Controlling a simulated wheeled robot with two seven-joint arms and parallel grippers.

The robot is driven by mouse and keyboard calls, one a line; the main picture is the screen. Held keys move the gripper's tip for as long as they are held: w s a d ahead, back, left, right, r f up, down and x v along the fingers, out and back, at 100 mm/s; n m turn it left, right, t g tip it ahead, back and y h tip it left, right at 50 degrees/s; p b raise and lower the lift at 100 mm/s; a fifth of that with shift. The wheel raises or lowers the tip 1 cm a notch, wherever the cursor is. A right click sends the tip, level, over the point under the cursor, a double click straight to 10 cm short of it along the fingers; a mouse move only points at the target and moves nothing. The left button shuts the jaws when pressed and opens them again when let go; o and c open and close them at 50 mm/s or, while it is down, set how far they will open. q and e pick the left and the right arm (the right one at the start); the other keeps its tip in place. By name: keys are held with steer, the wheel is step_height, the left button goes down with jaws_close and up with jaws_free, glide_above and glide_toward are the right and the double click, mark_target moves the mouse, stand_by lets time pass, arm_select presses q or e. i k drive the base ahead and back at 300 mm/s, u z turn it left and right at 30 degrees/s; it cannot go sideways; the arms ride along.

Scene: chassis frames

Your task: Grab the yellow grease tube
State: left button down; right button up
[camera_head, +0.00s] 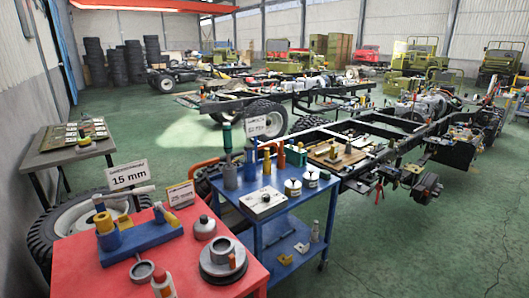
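Neither of my grippers is in view. Several small yellow things show, and I cannot tell for sure which one is the grease tube. A slim upright yellow tube-like item (267,162) stands on the blue cart (262,219), beside a blue cylinder. A yellow piece (105,224) sits in a blue fixture (140,237) on the same table.
A white box (263,203) sits on the cart. A chassis frame (390,150) stands behind. Green floor (420,250) at right is clear.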

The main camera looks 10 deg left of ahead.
mark_target(104, 222)
steer(key=u, duration=2.15)
